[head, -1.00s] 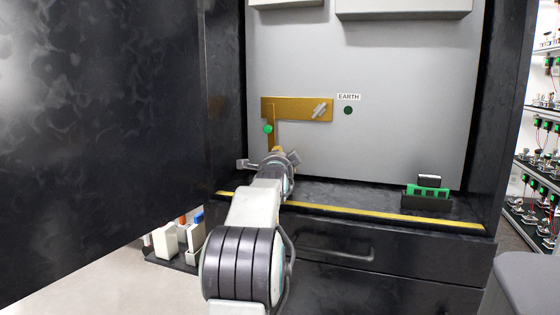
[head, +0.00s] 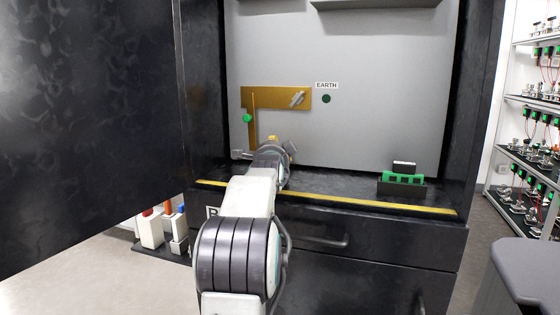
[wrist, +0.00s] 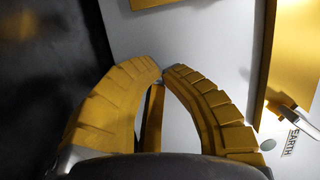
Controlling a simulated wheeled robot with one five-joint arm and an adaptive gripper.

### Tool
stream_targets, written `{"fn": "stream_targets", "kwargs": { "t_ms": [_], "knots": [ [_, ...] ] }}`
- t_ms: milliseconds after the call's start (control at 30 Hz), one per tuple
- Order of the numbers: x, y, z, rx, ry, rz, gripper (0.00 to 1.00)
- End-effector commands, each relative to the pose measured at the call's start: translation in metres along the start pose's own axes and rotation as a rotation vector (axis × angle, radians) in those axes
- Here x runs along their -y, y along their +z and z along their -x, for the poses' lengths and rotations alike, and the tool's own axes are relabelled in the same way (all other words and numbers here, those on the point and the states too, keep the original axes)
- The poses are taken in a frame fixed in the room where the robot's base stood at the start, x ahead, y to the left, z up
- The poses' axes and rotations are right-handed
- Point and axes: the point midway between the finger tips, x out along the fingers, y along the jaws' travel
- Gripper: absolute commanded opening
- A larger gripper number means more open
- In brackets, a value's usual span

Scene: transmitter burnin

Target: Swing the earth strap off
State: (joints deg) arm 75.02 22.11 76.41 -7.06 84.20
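The earth strap (head: 252,132) is a thin brass bar hanging down from the left part of a brass plate (head: 275,96) on the grey panel. In the wrist view my gripper's yellow fingertips (wrist: 161,74) come together with nothing visibly held. A yellow strip shows between the fingers; I cannot tell what it is. The brass plate (wrist: 290,60) is at the right there.
A silver clip (head: 297,99) is on the plate. An EARTH label (head: 326,85) is above a dark green round spot (head: 326,99). A green block in a black holder (head: 403,181) stands on the cabinet floor. A large black door (head: 85,110) fills the left.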

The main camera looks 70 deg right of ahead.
Motion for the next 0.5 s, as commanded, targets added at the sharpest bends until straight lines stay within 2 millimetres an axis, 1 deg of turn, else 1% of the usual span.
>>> {"fn": "stream_targets", "kwargs": {
  "t_ms": [267, 500],
  "knots": [
    [0.0, 0.001, 0.022, 0.001, -0.001, 0.0, 0.0],
    [0.0, 0.0, 0.054, 0.001, -0.002, 0.0, 0.0]
  ]
}}
